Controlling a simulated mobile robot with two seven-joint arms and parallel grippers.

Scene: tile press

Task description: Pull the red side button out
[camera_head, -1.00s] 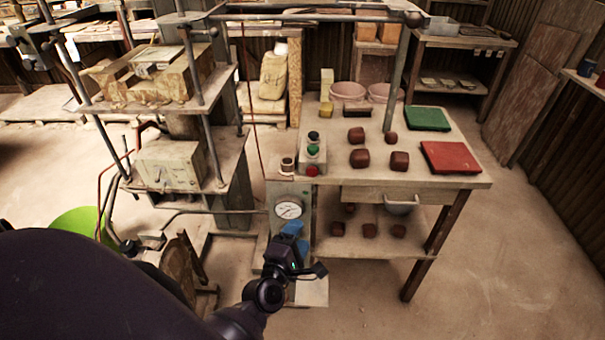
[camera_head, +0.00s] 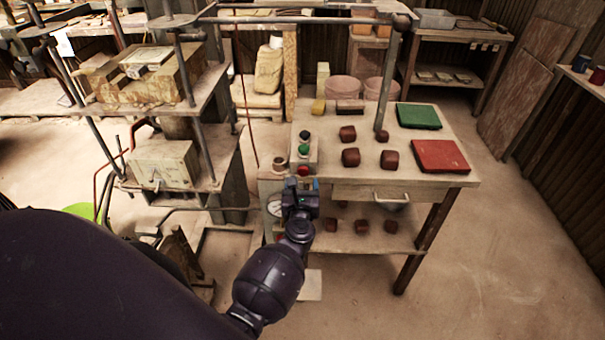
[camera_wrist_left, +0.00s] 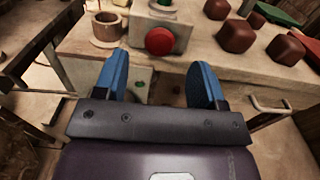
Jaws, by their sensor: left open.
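The red side button (camera_head: 303,171) sits on the front face of a small control box (camera_head: 312,155) at the table's near left corner. In the left wrist view the round red button (camera_wrist_left: 160,41) is large, just ahead of the fingertips and roughly centred between them. My left gripper (camera_head: 302,185) is just in front of and below the button in the head view. In the left wrist view its two blue fingers (camera_wrist_left: 160,75) are spread apart with nothing between them. The button appears apart from the fingers. A green button (camera_head: 304,149) and a black knob (camera_head: 305,134) are on the box top. My right gripper is not in view.
A brown cup-like cylinder (camera_wrist_left: 106,28) stands left of the box. Several dark red clay blocks (camera_head: 351,157) and green (camera_head: 418,116) and red (camera_head: 440,156) slabs lie on the table. A drawer handle (camera_wrist_left: 268,106) projects at right. The press (camera_head: 165,165) stands left.

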